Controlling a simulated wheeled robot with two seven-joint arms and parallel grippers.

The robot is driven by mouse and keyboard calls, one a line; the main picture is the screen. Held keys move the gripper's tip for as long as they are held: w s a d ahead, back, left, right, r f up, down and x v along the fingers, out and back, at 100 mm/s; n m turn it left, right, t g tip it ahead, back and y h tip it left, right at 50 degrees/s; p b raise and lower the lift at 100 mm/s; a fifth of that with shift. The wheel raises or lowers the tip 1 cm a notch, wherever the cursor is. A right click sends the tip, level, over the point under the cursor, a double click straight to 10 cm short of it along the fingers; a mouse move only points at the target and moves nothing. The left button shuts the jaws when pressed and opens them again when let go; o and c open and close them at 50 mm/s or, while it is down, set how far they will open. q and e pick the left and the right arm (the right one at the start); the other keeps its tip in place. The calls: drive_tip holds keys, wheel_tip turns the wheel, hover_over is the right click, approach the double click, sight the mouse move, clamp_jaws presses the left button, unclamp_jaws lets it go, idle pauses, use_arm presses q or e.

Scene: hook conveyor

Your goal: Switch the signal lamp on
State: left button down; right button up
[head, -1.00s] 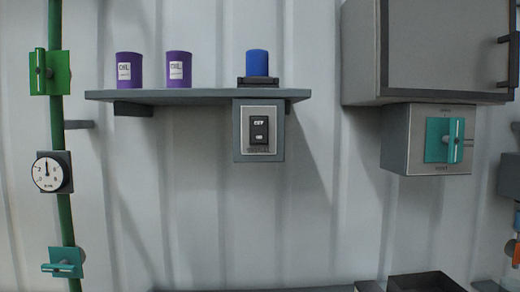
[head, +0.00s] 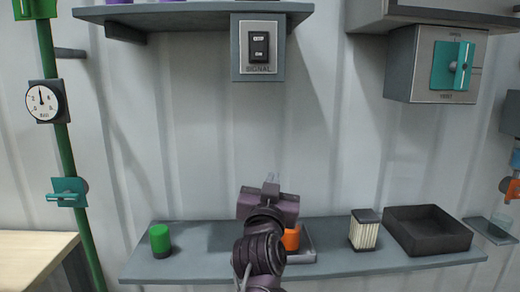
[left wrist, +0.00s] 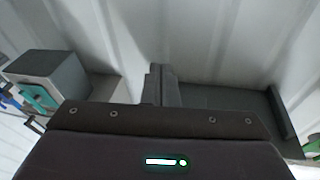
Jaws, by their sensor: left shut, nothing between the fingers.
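The signal switch (head: 259,46) is a dark rocker on a pale plate, on a grey box (head: 236,62) marked SIGNAL under the upper shelf. Its printed words are too small to read surely. The blue lamp that stood on that shelf above the box is out of view now. My left gripper (head: 271,180) is below the switch box, well apart from it, with its fingers pointing up. It is shut and empty. Its fingers (left wrist: 160,84) also show together in the left wrist view. My right gripper is not in view.
The lower shelf (head: 190,268) holds a green cylinder (head: 160,240), an orange object (head: 291,239) partly behind my arm, a striped block (head: 363,232) and a dark tray (head: 427,236). A teal-handled box (head: 441,62) is at upper right. Bare wall lies between gripper and switch.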

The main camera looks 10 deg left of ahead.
sight(259, 52)
use_arm(q)
drive_tip(key=s+r+n+t+y, duration=0.2)
drive_tip(key=s+r, duration=0.2)
drive_tip(key=r, duration=0.5)
drive_tip(key=s+r+n+t+y, duration=0.2)
drive_tip(key=s+r+y, duration=0.1)
drive_tip(key=r, duration=0.7)
drive_tip(key=shift+s+y, duration=0.3)
drive_tip(key=shift+s, duration=0.55)
drive_tip(key=shift+w+r, duration=0.1)
drive_tip(key=p+x, duration=0.2)
drive_tip(key=x, duration=0.2)
drive_tip(key=f+p+x, duration=0.1)
drive_tip(key=p+x, duration=0.1)
drive_tip(key=x, duration=0.2)
drive_tip(key=w+p+x, duration=0.1)
drive_tip(key=p+x, duration=0.1)
drive_tip(key=x, duration=0.2)
drive_tip(key=shift+a+f, duration=0.1)
drive_tip(key=shift+f, duration=0.05)
drive_tip(key=shift+w+a+f, duration=0.2)
drive_tip(key=shift+w+f, duration=0.05)
drive_tip(key=shift+w, duration=0.3)
drive_tip(key=shift+w+f, duration=0.1)
